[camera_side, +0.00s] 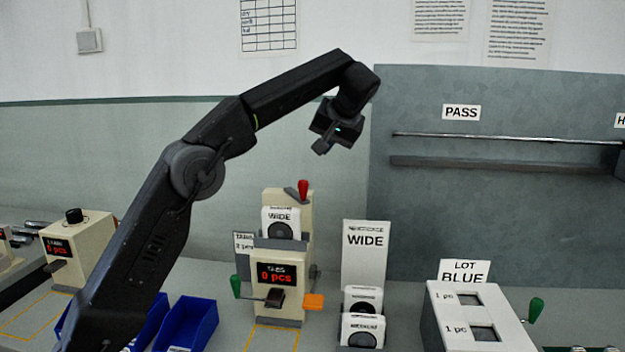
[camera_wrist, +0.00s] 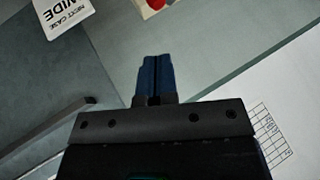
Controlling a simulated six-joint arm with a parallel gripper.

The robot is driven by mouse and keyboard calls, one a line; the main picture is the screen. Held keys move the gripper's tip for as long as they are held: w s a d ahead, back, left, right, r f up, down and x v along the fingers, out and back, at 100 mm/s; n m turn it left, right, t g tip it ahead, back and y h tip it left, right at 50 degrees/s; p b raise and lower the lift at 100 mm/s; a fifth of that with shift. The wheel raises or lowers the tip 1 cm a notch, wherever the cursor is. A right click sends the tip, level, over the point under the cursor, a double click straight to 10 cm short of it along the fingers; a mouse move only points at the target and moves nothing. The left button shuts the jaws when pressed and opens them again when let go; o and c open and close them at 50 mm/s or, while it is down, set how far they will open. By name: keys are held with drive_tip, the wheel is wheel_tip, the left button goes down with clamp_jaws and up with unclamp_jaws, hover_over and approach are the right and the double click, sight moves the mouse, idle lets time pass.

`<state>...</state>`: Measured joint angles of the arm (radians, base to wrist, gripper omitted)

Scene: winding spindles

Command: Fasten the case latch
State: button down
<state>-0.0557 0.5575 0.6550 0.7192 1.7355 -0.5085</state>
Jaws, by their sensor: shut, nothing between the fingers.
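My gripper (camera_side: 321,148) hangs in the air above the cream winding machine (camera_side: 279,255), well clear of it. In the wrist view its two blue fingers (camera_wrist: 157,78) are shut together with nothing between them. A white case marked WIDE (camera_side: 281,216) with a dark round window sits upright in the top of the machine. A red-knobbed lever (camera_side: 303,187) stands at the machine's top; a red part also shows at the top edge of the wrist view (camera_wrist: 156,4). I cannot make out a latch on the case at this size.
Two more white cases (camera_side: 362,300) stand before a tall WIDE card (camera_side: 366,240). A white LOT BLUE box (camera_side: 470,318) with a green handle (camera_side: 536,310) is at right. Blue bins (camera_side: 188,322) are at lower left. A rail (camera_side: 505,138) crosses the grey panel marked PASS (camera_side: 461,112).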

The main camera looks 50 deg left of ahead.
drive_tip(key=a+f+m+h, duration=0.2)
drive_tip(key=a+f, duration=0.3)
drive_tip(key=f, duration=0.4)
drive_tip(key=shift+w+f+t, duration=0.15)
drive_tip(key=shift+f+t, duration=0.05)
drive_tip(key=shift+t, duration=0.1)
idle(0.6)
drive_tip(key=shift+s+m, duration=0.4)
drive_tip(key=shift+m, duration=0.1)
